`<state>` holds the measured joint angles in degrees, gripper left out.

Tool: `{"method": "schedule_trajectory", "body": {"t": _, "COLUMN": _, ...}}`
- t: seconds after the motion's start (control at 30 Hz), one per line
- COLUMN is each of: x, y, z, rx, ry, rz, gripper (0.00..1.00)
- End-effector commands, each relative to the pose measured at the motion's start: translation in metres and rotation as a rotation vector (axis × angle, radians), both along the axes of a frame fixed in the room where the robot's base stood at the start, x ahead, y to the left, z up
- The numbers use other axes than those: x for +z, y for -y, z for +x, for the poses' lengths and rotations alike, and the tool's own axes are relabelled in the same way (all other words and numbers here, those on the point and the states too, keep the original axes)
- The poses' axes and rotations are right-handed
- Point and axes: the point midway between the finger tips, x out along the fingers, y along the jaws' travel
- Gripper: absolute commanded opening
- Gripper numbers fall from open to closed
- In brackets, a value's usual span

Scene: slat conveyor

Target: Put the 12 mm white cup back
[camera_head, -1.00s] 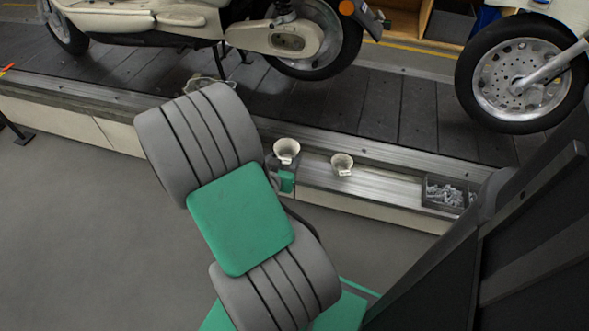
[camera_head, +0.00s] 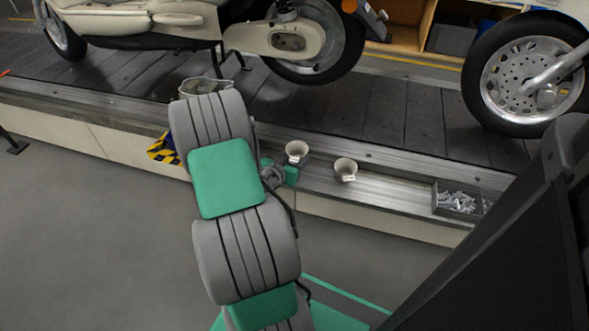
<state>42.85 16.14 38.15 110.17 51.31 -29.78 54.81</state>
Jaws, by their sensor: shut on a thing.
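Two small white cups show at the ledge beside the slat conveyor. The left white cup (camera_head: 297,151) is upright at my gripper (camera_head: 298,163), which is shut on it; the fingers are small and partly hidden. The right white cup (camera_head: 345,170) stands upright and apart from my gripper on the metal ledge (camera_head: 397,187). No size marking is legible on either cup, so I cannot tell which is the 12 mm one. I cannot tell whether the held cup touches the ledge.
A dark bin (camera_head: 455,211) of metal parts stands on the ledge at right. A pale container (camera_head: 205,86) is partly hidden behind my arm. A cream scooter (camera_head: 180,28) and another wheel (camera_head: 520,75) stand on the conveyor (camera_head: 385,110). The ledge between right cup and bin is clear.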

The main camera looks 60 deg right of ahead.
Motion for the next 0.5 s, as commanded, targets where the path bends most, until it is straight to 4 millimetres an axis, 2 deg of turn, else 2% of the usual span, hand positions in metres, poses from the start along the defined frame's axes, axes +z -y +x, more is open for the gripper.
{"method": "schedule_trajectory", "body": {"t": 0.03, "x": -0.015, "y": 0.0, "z": 0.0, "rx": 0.0, "ry": -0.002, "rz": 0.002, "gripper": 0.12}}
{"method": "schedule_trajectory", "body": {"t": 0.13, "x": -0.033, "y": 0.0, "z": 0.0, "rx": 0.0, "ry": -0.001, "rz": 0.002, "gripper": 0.12}}
{"method": "schedule_trajectory", "body": {"t": 0.37, "x": -0.03, "y": 0.0, "z": 0.0, "rx": 0.001, "ry": 0.0, "rz": 0.001, "gripper": 0.12}}
{"method": "schedule_trajectory", "body": {"t": 0.5, "x": -0.035, "y": 0.0, "z": 0.0, "rx": 0.0, "ry": 0.0, "rz": 0.001, "gripper": 0.12}}
